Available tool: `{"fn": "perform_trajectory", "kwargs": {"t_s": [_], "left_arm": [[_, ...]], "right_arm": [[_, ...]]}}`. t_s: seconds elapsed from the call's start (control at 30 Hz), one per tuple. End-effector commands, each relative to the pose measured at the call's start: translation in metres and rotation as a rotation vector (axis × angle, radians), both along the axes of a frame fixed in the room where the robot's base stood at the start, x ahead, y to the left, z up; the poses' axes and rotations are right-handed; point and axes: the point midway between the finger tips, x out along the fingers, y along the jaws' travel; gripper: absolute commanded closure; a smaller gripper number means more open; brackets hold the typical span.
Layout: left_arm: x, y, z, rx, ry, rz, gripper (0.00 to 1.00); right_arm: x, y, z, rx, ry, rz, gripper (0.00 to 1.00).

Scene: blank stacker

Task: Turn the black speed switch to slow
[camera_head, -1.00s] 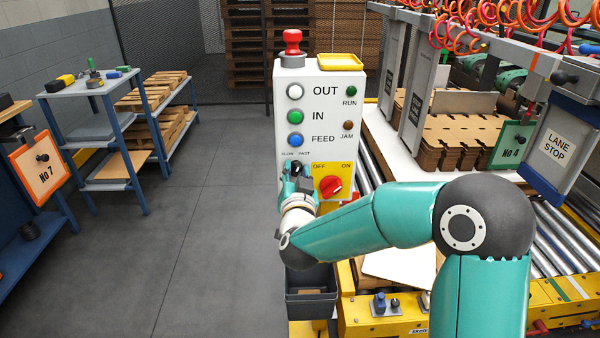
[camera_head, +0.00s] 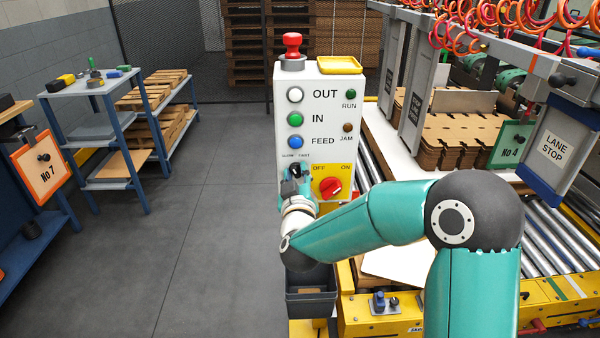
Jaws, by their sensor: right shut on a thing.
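The black speed switch (camera_head: 296,170) is on the front of the white control box (camera_head: 327,100), under the small SLOW and FAST labels and below the blue FEED button (camera_head: 295,142). My right gripper (camera_head: 296,174) is at the switch and shut on it. The fingers and wrist cover most of the switch, so I cannot tell which way its pointer faces. My left gripper is not in view.
A red OFF/ON switch (camera_head: 331,187) on a yellow plate sits just right of my right gripper. A red mushroom button (camera_head: 292,44) and a yellow tray (camera_head: 340,65) top the box. A dark bin (camera_head: 311,296) hangs below. Open floor lies left.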

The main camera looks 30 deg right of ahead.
Motion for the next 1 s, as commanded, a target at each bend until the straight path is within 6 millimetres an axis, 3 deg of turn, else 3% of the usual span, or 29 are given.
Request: {"fn": "perform_trajectory", "kwargs": {"t_s": [0.03, 0.67, 0.7, 0.73, 1.0], "left_arm": [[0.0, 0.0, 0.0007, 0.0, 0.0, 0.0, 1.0], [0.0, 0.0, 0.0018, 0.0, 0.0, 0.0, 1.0], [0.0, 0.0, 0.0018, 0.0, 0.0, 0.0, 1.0], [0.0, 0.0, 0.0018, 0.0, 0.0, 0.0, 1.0], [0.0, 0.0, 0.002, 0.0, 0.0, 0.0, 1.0]], "right_arm": [[-0.0015, -0.0002, -0.0068, -0.01, 0.027, -0.001, 1.0], [-0.0015, 0.0, -0.0077, -0.061, 0.059, 0.0, 1.0], [-0.0015, 0.0, -0.0077, -0.061, 0.059, 0.0, 0.65], [-0.0014, 0.0001, -0.0076, -0.061, 0.059, 0.0, 0.6], [-0.0006, 0.0005, -0.0037, -0.065, 0.049, 0.0, 0.58]]}}
